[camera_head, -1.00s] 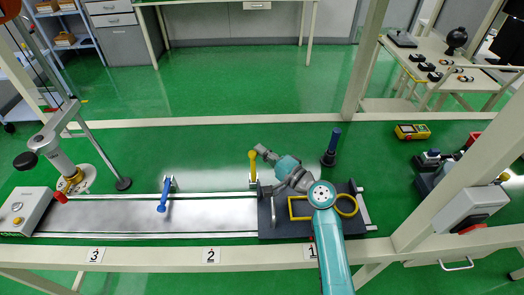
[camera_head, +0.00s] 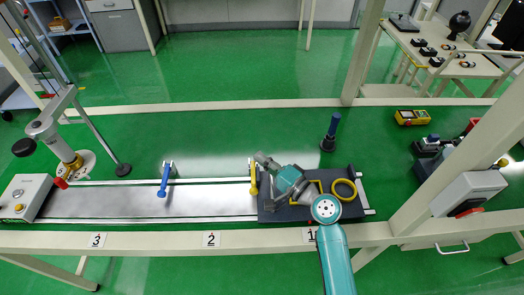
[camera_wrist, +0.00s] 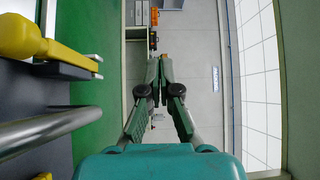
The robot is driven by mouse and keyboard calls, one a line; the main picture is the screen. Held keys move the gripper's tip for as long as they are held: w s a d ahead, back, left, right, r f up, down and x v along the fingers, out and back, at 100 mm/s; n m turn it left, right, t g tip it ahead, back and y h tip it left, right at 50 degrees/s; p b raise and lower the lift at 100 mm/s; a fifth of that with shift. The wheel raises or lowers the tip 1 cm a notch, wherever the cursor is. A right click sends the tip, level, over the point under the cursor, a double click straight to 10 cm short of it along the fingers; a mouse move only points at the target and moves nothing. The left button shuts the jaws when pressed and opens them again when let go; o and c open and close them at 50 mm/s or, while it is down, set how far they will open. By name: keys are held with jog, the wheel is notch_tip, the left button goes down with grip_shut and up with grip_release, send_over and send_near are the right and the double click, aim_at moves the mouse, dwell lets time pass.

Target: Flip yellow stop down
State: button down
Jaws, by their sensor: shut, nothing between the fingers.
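The yellow stop (camera_head: 254,182) is at the left end of the dark plate by label 1. Its knob end points toward me, the same way as the blue stop. In the wrist view, its round yellow knob (camera_wrist: 20,36) is at the upper left, close to the camera, with the stem running away to the right. My gripper (camera_head: 261,157) is just right of the stop's far end in the head view. In the wrist view, my gripper (camera_wrist: 159,66) is shut with fingertips together, empty, and apart from the knob.
A blue stop (camera_head: 163,181) stands on the metal rail (camera_head: 210,199) to the left. A yellow ring (camera_head: 345,190) lies on the dark plate (camera_head: 280,213). A dark post with blue top (camera_head: 331,133) stands behind. A cream frame beam (camera_head: 150,241) crosses in front.

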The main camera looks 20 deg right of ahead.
jog(key=shift+s+a+f, duration=0.2)
jog(key=shift+s+f, duration=0.35)
jog(key=shift+s, duration=0.15)
